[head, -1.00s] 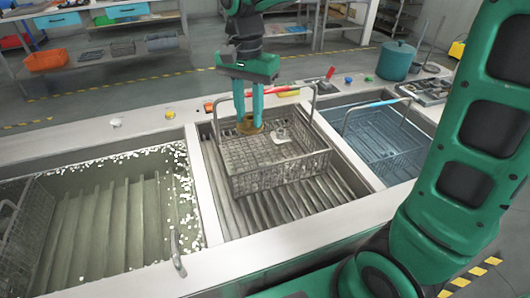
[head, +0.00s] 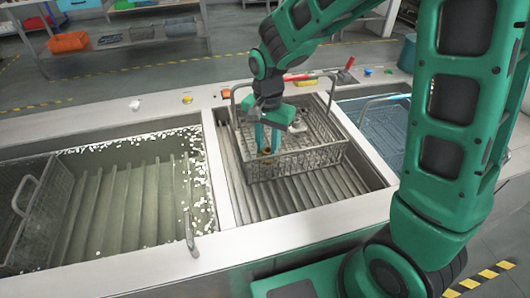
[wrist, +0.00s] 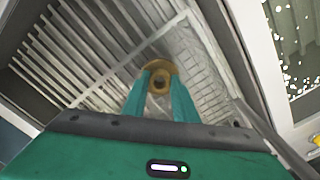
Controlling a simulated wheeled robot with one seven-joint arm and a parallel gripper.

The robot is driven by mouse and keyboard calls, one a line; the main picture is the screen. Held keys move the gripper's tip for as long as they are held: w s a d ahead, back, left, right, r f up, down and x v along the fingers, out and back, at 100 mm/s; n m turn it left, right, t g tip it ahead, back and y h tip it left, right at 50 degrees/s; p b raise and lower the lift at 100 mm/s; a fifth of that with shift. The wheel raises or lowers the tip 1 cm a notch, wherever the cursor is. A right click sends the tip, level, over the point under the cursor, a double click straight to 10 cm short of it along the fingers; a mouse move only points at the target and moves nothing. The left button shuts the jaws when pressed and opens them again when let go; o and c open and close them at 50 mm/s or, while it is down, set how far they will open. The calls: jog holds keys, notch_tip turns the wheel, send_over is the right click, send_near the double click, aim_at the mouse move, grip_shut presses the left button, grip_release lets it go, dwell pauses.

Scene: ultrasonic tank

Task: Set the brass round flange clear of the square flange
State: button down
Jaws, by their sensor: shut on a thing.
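The brass round flange (head: 265,152) is held between the fingers of my gripper (head: 267,142), over the front left part of the wire basket (head: 320,158). In the wrist view the flange (wrist: 159,82) shows as a brass ring at the tips of my gripper (wrist: 157,90). A pale grey piece, apparently the square flange (head: 297,127), lies in the basket behind and right of the brass flange, with a gap between them in the head view. I cannot tell whether the brass flange touches the basket floor.
The basket has a tall wire handle (head: 232,108) and stands in the middle tank on a ribbed floor (head: 235,190). A tank with white floating bits (head: 125,200) is at the left. A blue-water tank (head: 375,125) is at the right, partly behind my arm.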

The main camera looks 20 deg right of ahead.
aim_at(267, 150)
jog(key=shift+f, duration=1.25)
jog(key=shift+f, duration=0.1)
jog(key=c, duration=1.4)
grip_release()
jog(key=shift+c, duration=0.2)
notch_tip(267, 150, up, 12)
jog(key=s+d+r, duration=0.1)
jog(key=s+d, duration=0.3)
jog(key=d, duration=0.3)
jog(key=s+d+r, duration=0.1)
jog(key=s+d, duration=0.2)
jog(key=d, duration=0.4)
jog(key=s+d+n, duration=0.1)
jog(key=s+d, duration=0.4)
jog(key=s, duration=0.3)
jog(key=s+d+f+n, duration=0.1)
jog(key=s+d, duration=0.4)
jog(key=s, duration=0.4)
jog(key=shift+s+d+f+n, duration=0.15)
jog(key=shift+f+n, duration=0.15)
